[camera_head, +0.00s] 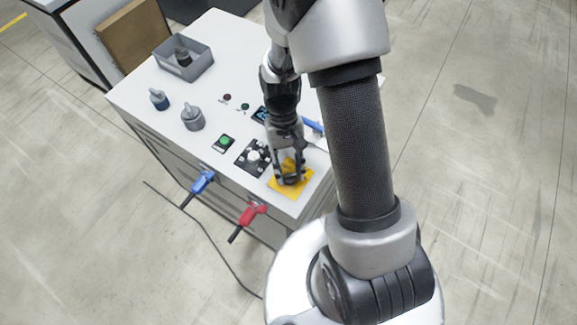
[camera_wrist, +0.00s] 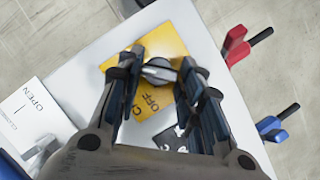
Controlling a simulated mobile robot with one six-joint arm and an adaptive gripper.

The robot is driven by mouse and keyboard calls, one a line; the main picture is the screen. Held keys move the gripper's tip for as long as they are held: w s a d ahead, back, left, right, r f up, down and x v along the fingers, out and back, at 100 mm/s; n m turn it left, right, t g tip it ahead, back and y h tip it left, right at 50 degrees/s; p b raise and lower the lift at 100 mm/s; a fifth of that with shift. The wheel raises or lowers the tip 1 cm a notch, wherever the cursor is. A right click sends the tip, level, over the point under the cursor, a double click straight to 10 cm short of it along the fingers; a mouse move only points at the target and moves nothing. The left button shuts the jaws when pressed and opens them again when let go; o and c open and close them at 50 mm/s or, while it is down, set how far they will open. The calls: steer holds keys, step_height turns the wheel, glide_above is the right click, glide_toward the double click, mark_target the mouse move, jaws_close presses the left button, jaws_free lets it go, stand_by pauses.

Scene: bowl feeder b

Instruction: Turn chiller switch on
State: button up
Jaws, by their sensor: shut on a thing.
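The chiller switch (camera_wrist: 158,71) is a round dark rotary knob with a pale bar across it. It sits on a yellow plate (camera_wrist: 165,40), with "OFF" and part of a word starting "CH" readable. The same yellow plate (camera_head: 303,185) lies near the front right corner of the white cabinet top in the head view. My gripper (camera_head: 290,178) points down over it and hides most of the knob there. In the wrist view my gripper (camera_wrist: 160,78) has a finger on each side of the knob and is shut on it. The fingers cover part of the lettering.
A black plate with a white knob (camera_head: 253,157) and a green button (camera_head: 224,142) lie left of the yellow plate. A grey bin (camera_head: 184,62) stands farther back. An OPEN/CLOSED label (camera_wrist: 35,108) is at left.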

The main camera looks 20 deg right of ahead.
stand_by(0.5)
steer(key=o, duration=1.1)
steer(key=shift+v, duration=6)
steer(key=shift+d, duration=0.1)
